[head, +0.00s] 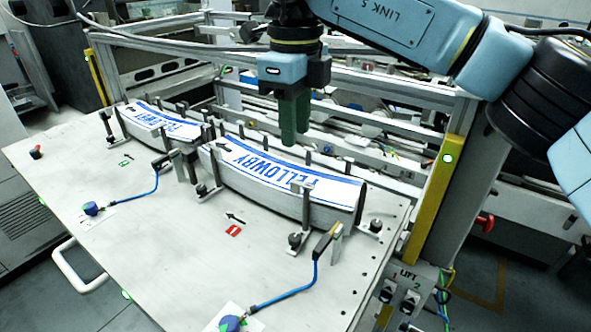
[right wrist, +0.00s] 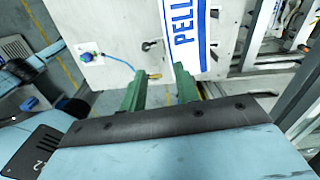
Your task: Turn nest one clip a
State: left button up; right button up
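Two curved stacks of white labels with blue lettering, a near one (head: 290,182) and a far one (head: 155,122), lie on the pale table. Upright metal posts and small clips with black knobs surround them; one clip (head: 295,240) stands at the near stack's front and another (head: 375,226) at its right end. I cannot tell which is clip a. My right gripper (head: 294,122) points down above the back edge of the near stack. The right wrist view shows its green fingers (right wrist: 161,90) apart, with nothing seen between them. My left gripper is not in view.
A black and yellow lever (head: 327,240) has a blue cord running to a blue-green knob (head: 230,322). A similar knob (head: 91,208) sits at left. Frame rails and a yellow post (head: 437,190) stand behind.

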aim_at(296, 182)
notch_tip(296, 182, down, 10)
jog(key=shift+w+f+p, duration=0.1)
jog(key=shift+f+p, duration=0.05)
jog(key=shift+p, duration=1)
grip_shut()
